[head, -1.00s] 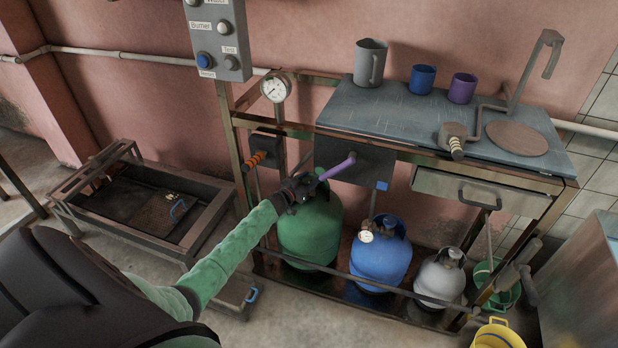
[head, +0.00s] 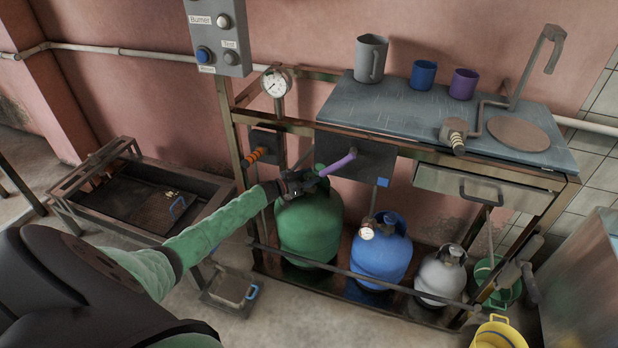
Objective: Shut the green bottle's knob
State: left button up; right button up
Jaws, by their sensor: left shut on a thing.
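The green bottle (head: 310,228) stands on the low shelf of the metal stand, left of the blue bottle (head: 381,255). My left gripper (head: 303,183) is at the top of the green bottle, shut on what appears to be its knob. The knob is hidden behind the dark fingers, so its angle cannot be told. My green-sleeved left arm reaches in from the lower left. My right gripper is not in view.
A purple lever (head: 338,164) sticks out just right of my left gripper. A front rail (head: 350,270) crosses before the bottles. A grey bottle (head: 440,277) stands right of the blue one. A pressure gauge (head: 275,83) is above.

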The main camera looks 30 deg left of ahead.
aim_at(309, 175)
pick_arm(q)
jog(key=o, duration=0.9)
jog(key=shift+f, duration=0.1)
jog(key=shift+o, duration=0.2)
notch_tip(309, 175, up, 4)
jog(key=shift+r, duration=0.1)
jog(key=d+r, duration=0.7)
jog(key=d, duration=0.4)
jog(key=shift+d, duration=0.3)
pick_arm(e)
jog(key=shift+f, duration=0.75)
pick_arm(q)
jog(key=shift+f, duration=0.1)
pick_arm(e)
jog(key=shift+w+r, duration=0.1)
